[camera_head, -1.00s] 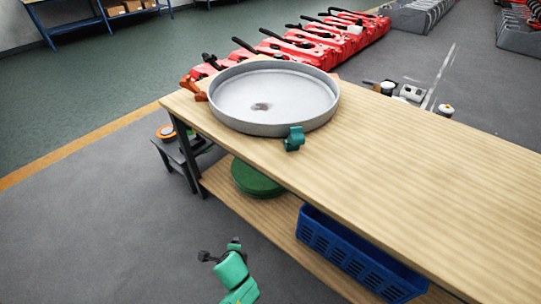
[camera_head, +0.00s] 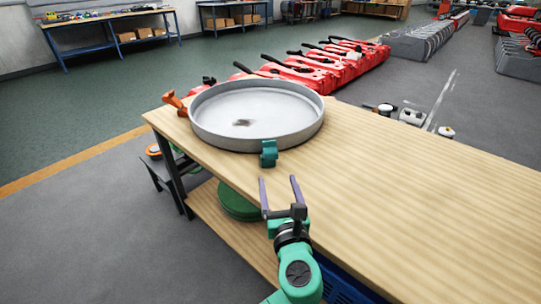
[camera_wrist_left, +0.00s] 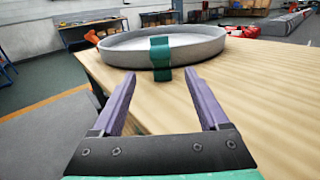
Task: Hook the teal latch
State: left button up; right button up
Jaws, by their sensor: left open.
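The teal latch (camera_head: 269,153) sits on the near side of a round grey tank (camera_head: 257,143), at the tank's wall. In the left wrist view the teal latch (camera_wrist_left: 160,58) stands upright against the tank wall, ahead of and between my fingers. Whether it is hooked cannot be told. My left gripper (camera_head: 280,180) is open and empty over the table's near edge, a short way in front of the latch and not touching it. Its two purple fingers (camera_wrist_left: 158,85) point toward the latch. My right gripper is not in view.
The tank stands on a wooden table (camera_head: 420,200) with free room to its right. An orange latch (camera_head: 175,103) is at the tank's left side. Under the table are a green round object (camera_head: 238,203) and a blue crate (camera_head: 335,285). Red machines (camera_head: 320,65) stand behind.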

aim_at(272, 159)
pick_arm(q)
jog(key=x, duration=1.2)
jog(key=shift+b, duration=0.35)
grip_shut()
dwell(0.5)
